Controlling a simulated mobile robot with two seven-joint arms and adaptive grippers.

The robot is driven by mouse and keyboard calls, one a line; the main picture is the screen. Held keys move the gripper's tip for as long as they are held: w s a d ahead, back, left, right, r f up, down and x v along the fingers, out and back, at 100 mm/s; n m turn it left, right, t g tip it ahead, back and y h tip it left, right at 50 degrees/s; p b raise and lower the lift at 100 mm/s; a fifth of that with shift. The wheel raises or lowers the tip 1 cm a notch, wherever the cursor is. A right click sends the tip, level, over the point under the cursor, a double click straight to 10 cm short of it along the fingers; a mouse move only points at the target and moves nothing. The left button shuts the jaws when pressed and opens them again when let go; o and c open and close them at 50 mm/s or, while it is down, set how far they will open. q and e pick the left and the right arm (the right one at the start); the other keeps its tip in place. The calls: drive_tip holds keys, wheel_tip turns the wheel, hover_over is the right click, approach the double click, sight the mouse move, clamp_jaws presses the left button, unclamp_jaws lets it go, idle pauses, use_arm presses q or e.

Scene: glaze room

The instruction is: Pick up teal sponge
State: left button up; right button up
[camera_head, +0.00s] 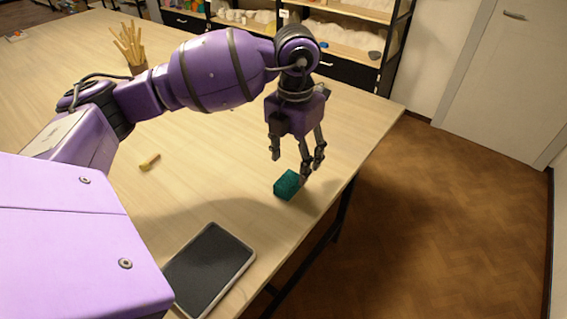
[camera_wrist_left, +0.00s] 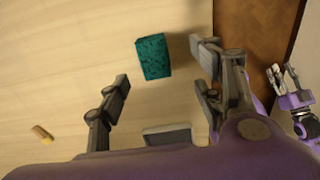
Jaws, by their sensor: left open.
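The teal sponge (camera_head: 287,185) lies on the pale wooden table near its right edge. It also shows at the top middle of the left wrist view (camera_wrist_left: 153,57). My left gripper (camera_head: 295,165) is open and points down just above and behind the sponge, with one fingertip overlapping the sponge's right side in the head view. In the left wrist view, the fingers (camera_wrist_left: 160,68) are spread with the sponge ahead, nearer the right finger. I cannot tell if they touch it. My right gripper (camera_wrist_left: 283,78) shows at the right of the left wrist view, apparently open and empty, away from the sponge.
A dark tablet (camera_head: 208,270) with a light rim lies at the table's front. A small yellowish piece (camera_head: 150,161) lies left of the sponge. A pot of wooden tools (camera_head: 131,52) stands farther back. The table (camera_head: 220,150) is clear around the sponge; its right edge is close.

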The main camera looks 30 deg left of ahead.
sight(288, 180)
use_arm(q)
drive_tip(key=shift+w+a, duration=0.15)
drive_tip(key=shift+w, duration=0.05)
drive_tip(key=shift+f, duration=0.3)
drive_tip(key=shift+s+f, duration=0.25)
drive_tip(key=shift+f, duration=0.95)
drive_tip(key=f, duration=0.3)
drive_tip(key=f+p, duration=0.1)
drive_tip(key=shift+a+f, duration=0.3)
drive_tip(key=c, duration=1)
